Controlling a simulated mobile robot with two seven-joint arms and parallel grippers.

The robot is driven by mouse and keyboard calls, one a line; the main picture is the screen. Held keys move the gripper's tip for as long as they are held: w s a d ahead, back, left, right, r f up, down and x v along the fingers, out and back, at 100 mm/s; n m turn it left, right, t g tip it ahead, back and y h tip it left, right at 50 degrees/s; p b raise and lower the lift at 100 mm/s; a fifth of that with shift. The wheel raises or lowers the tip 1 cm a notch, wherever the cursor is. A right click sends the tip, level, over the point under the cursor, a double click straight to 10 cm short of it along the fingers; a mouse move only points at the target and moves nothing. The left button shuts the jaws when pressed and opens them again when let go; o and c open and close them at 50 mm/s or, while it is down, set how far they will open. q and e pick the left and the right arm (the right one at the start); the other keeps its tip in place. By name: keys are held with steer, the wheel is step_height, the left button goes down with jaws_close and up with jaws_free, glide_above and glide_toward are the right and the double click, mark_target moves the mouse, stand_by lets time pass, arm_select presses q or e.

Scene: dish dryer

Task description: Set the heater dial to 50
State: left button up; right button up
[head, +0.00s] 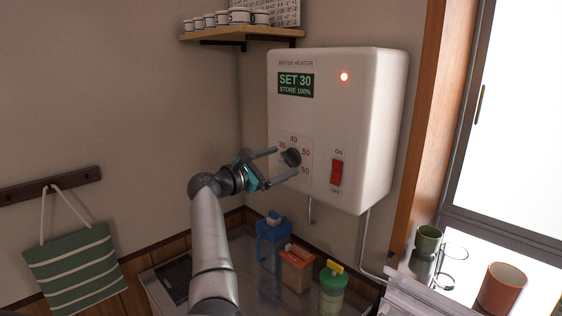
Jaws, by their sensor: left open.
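A white water heater (336,120) hangs on the wall, with a green display (296,84) reading "SET 30, STORE 100%". Its dark dial (291,157) sits at the lower left of the front, ringed by red numbers, including 40 above it and 50 to its upper right. My left gripper (285,164) is open, its fingers reaching toward the dial from the left, one above and one below it. I cannot tell whether the fingers touch the dial. My right gripper is not in view.
A shelf (240,35) with mugs is at the upper left. A blue jug (272,240), orange box (296,268) and green-lidded jar (333,290) stand below.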

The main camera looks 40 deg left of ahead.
arm_select(q)
steer(key=shift+w, duration=0.4)
steer(key=c, duration=1.4)
steer(key=shift+o, duration=0.2)
